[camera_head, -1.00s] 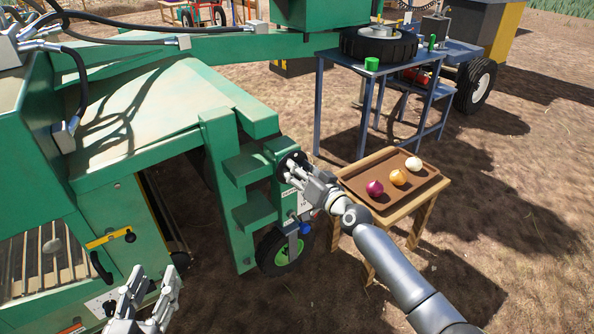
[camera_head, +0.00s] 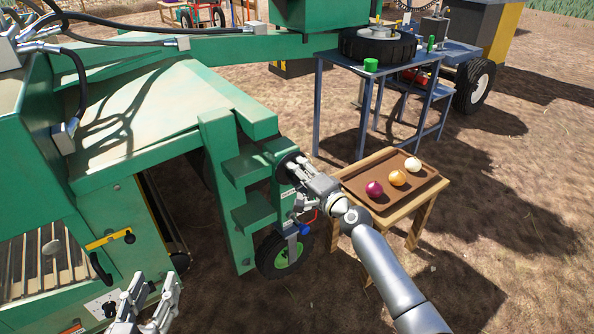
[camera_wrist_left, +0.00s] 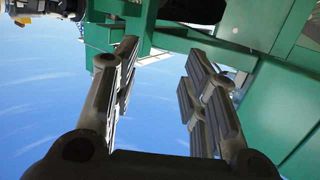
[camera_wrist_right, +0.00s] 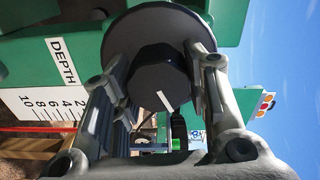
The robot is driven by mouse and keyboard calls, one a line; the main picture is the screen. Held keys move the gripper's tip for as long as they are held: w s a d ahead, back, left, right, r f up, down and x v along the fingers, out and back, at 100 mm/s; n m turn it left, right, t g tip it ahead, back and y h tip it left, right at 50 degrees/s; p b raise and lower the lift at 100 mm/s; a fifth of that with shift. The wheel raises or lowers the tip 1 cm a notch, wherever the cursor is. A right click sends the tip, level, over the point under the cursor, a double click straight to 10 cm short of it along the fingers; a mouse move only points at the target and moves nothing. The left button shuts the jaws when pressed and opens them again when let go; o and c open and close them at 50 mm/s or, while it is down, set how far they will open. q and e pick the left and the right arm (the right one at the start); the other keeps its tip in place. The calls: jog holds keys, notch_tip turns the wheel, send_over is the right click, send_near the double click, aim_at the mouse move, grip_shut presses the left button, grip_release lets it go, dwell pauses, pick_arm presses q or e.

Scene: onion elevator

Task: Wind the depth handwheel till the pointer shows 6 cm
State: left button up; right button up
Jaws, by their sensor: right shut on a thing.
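The dark depth handwheel (camera_head: 287,160) sits on the green machine's post. In the right wrist view its round disc and faceted hub (camera_wrist_right: 158,72) fill the upper middle, with a white mark on the hub. My right gripper (camera_head: 294,170) is shut on the hub, one finger on each side. The white DEPTH scale (camera_wrist_right: 42,103) shows left of it, numbered up to 10. A thin red strip runs along the scale's edge; I cannot tell a pointer reading. My left gripper (camera_head: 146,290) is open and empty, low at the left; its spread fingers also show in the left wrist view (camera_wrist_left: 160,85).
A small wooden table with a brown tray (camera_head: 364,186) of onions stands close right of my right gripper. A blue metal stand (camera_head: 318,110) is behind it. The green-rimmed wheel (camera_head: 283,252) is below the handwheel. Open soil lies at the right.

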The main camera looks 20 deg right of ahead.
jog(key=shift+m, duration=1)
jog(key=m+p, duration=0.1)
jog(key=m, duration=0.2)
jog(key=shift+f, duration=0.1)
pick_arm(q)
jog(key=s+a+f+g+y, duration=0.1)
jog(key=s+a+f+g, duration=0.1)
jog(key=f, duration=0.5)
jog(key=shift+s+g+p, duration=0.3)
jog(key=shift+s+g, duration=0.45)
jog(key=shift+g, duration=0.45)
pick_arm(e)
jog(key=shift+f+m, duration=0.15)
jog(key=shift+m, duration=0.85)
jog(key=o, duration=1)
pick_arm(q)
jog(key=shift+d, duration=0.1)
pick_arm(e)
jog(key=shift+o, duration=0.2)
pick_arm(q)
jog(key=shift+r, duration=0.1)
pick_arm(e)
jog(key=v, duration=1.2)
